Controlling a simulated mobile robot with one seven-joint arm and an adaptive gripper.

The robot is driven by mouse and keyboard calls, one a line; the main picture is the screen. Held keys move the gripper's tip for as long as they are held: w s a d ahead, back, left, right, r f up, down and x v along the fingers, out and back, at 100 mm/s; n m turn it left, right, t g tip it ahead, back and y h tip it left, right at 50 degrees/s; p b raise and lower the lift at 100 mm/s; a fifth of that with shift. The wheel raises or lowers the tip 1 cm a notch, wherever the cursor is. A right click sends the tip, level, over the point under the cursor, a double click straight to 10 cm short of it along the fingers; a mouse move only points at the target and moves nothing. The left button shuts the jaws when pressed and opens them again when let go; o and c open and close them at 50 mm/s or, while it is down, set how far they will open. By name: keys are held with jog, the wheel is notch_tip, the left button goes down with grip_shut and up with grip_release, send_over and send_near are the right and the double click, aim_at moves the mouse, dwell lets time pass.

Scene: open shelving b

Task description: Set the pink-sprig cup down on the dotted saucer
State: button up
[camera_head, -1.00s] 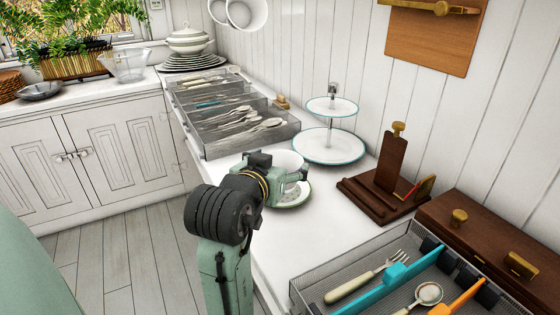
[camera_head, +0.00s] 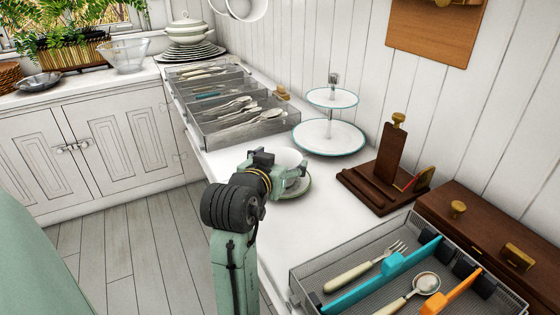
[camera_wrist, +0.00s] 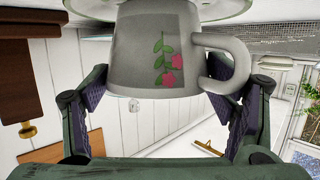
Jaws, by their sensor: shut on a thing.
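The pink-sprig cup (camera_wrist: 145,60) fills the middle of the wrist view, grey-white with a green stem and pink flowers. The wrist picture is inverted, so the cup's base is at the top and its handle is at the right. My gripper (camera_wrist: 165,88) is shut on the cup, one finger on each side. In the head view the cup (camera_head: 289,157) is partly hidden behind my gripper (camera_head: 280,172). The dotted saucer (camera_head: 298,190) lies on the counter directly under the cup; its pale underside or rim (camera_wrist: 215,10) shows beyond the cup's base. I cannot tell whether they touch.
A two-tier stand (camera_head: 328,140) is behind the cup, with a dark wooden holder (camera_head: 385,190) to its right. A mesh cutlery tray (camera_head: 240,130) is at the back left, another tray (camera_head: 330,275) at the front right. White counter (camera_head: 310,220) is clear around the saucer.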

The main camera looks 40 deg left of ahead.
jog(key=shift+f, duration=0.2)
jog(key=o, duration=1.3)
jog(key=shift+r, duration=0.3)
jog(key=shift+s+r, duration=0.15)
jog(key=shift+r, duration=0.05)
jog(key=v, duration=1.1)
jog(key=shift+s+d, duration=0.2)
jog(key=shift+s, duration=0.1)
jog(key=shift+r, duration=0.1)
